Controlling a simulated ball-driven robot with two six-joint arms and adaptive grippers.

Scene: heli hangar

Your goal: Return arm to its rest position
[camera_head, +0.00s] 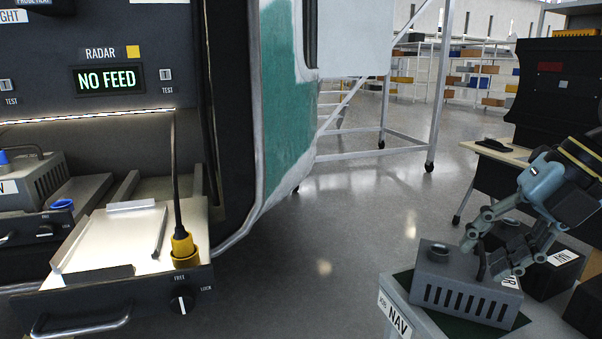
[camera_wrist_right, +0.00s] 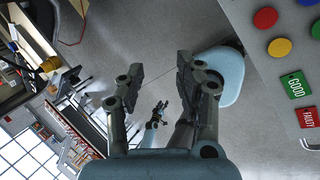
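My right gripper (camera_head: 490,255) reaches in from the right of the head view and overlaps a grey vented box (camera_head: 460,290) on a cart marked NAV. In the right wrist view the right gripper (camera_wrist_right: 160,68) has its fingers apart, with only floor between them. It looks open and empty, and the box does not show between the fingers. A small blue and dark arm end with a yellow band, probably my left gripper (camera_wrist_right: 160,107), shows far off in the wrist view; its finger state is too small to tell. The head view does not show the left gripper.
An open tray (camera_head: 85,245) with a yellow plug (camera_head: 184,248) and cable juts out at left below the NO FEED display (camera_head: 108,79). The NAV cart (camera_head: 402,306) stands at lower right. A panel with coloured buttons (camera_wrist_right: 282,47) is in the wrist view. Middle floor is clear.

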